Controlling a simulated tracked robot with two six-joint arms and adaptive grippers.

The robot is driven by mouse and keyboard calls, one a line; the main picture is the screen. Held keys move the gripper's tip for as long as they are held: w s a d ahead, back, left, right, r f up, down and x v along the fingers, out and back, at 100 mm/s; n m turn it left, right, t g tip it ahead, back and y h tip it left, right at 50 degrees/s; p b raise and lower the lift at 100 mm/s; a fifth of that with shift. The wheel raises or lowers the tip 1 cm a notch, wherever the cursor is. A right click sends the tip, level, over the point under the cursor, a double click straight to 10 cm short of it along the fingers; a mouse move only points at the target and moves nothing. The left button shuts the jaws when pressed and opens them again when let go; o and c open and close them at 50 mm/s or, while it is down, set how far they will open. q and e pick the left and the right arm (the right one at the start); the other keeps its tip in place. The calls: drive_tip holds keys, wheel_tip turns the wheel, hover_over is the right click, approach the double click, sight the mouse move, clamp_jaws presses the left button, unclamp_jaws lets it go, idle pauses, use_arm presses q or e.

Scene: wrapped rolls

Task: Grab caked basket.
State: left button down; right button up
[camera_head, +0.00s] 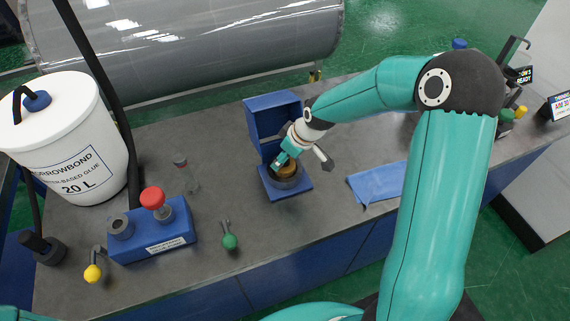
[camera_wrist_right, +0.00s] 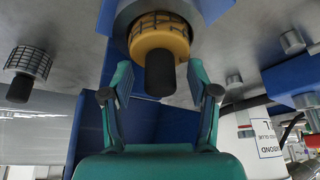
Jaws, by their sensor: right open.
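A blue stand (camera_head: 270,110) with an upright back and a base plate is in the middle of the bench in the head view. A yellow-orange basket (camera_head: 287,170) sits in its round holder. My right gripper (camera_head: 280,163) is at the stand, partly covering the basket. In the wrist view my right gripper (camera_wrist_right: 160,93) is open, a finger on each side of the handle and apart from it. My left gripper is not in view.
A glue bucket (camera_head: 75,140) stands at the left. A blue block (camera_head: 150,232) with a red knob is before it. Another mesh basket (camera_wrist_right: 28,62) shows in the wrist view.

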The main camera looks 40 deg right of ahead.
drive_tip(key=shift+c, duration=0.2)
clamp_jaws()
idle(0.3)
